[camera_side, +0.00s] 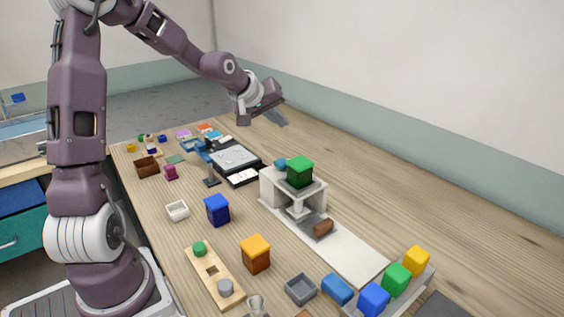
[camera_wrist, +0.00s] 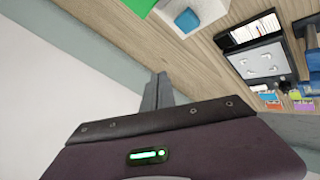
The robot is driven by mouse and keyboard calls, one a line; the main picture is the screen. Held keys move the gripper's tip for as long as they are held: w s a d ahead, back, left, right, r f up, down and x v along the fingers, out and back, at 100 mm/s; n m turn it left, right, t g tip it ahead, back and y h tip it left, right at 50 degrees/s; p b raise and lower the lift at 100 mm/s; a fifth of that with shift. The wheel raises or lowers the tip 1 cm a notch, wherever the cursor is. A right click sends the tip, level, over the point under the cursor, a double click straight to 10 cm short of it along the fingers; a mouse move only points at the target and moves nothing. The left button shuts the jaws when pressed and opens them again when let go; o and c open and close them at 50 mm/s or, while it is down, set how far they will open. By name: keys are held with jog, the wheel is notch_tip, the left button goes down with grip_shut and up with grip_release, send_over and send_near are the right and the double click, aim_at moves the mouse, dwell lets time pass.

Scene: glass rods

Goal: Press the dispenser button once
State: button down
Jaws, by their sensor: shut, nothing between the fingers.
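The dispenser looks to be the white stand (camera_side: 270,190) near the middle of the table, with a green block (camera_side: 299,170) on top. A small blue piece (camera_side: 281,164) at its far side may be the button. In the wrist view, the blue piece (camera_wrist: 187,20) sits on a white surface at the top, beside a green part. My gripper (camera_side: 281,122) is shut and empty, raised in the air beyond the dispenser and apart from it. Its closed fingers (camera_wrist: 161,82) also show in the wrist view.
A brown cylinder (camera_side: 323,227) lies on the white strip (camera_side: 355,258) in front of the stand. A black-framed device (camera_side: 234,158) stands behind left. Blue and orange boxes (camera_side: 255,253) and a peg board (camera_side: 205,262) are at the near left.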

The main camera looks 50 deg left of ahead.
send_near(285, 160)
jog(key=shift+w+a+f, duration=0.2)
jog(key=shift+w+f, duration=0.2)
jog(key=shift+w, duration=0.4)
jog(key=shift+w+a+f, duration=0.2)
jog(key=shift+w+f, duration=0.25)
jog(key=shift+w, duration=0.4)
jog(key=shift+w+a+f, duration=0.25)
jog(key=shift+w+f, duration=0.15)
jog(key=shift+w, duration=0.4)
jog(key=shift+f, duration=0.4)
jog(key=shift+f, duration=0.75)
dwell(0.8)
jog(key=shift+r, duration=1.15)
